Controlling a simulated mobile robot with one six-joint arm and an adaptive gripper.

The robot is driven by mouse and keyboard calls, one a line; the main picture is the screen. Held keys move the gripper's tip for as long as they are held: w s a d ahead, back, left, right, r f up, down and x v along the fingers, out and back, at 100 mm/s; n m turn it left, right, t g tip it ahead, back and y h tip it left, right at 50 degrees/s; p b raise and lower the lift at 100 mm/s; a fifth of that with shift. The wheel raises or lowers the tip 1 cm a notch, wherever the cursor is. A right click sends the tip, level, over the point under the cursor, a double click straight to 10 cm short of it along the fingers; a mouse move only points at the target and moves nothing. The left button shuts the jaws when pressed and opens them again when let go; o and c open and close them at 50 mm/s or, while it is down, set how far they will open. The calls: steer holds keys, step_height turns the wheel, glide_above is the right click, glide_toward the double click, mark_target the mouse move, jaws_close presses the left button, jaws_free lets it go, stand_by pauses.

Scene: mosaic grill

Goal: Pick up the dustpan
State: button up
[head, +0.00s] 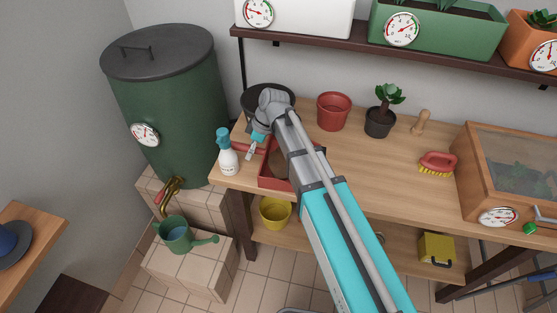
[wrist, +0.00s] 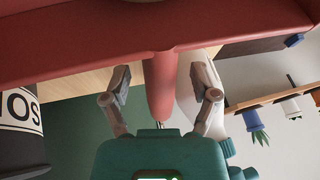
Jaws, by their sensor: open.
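The red dustpan (head: 268,182) lies on the wooden workbench. Its pan is partly hidden behind my arm, and its handle points left toward the bench's edge. In the wrist view the dustpan (wrist: 90,38) spans the top, with its handle (wrist: 158,85) coming down toward my palm. My gripper (wrist: 160,82) is open, with one finger on each side of the handle and visible gaps between. In the head view my gripper (head: 250,152) is at the handle, beside the spray bottle.
A white spray bottle (head: 228,160) with a blue top stands close to the left of my gripper. A dark pot (head: 254,101), a red pot (head: 333,110) and a potted plant (head: 380,122) stand behind. A red brush (head: 437,163) lies right. Mid-bench is clear.

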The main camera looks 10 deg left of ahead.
stand_by(0.3)
jaws_close()
steer(key=shift+r, duration=0.2)
stand_by(0.4)
step_height(320, 180, up, 18)
steer(key=p, duration=1.8)
steer(key=shift+f, duration=0.2)
stand_by(0.5)
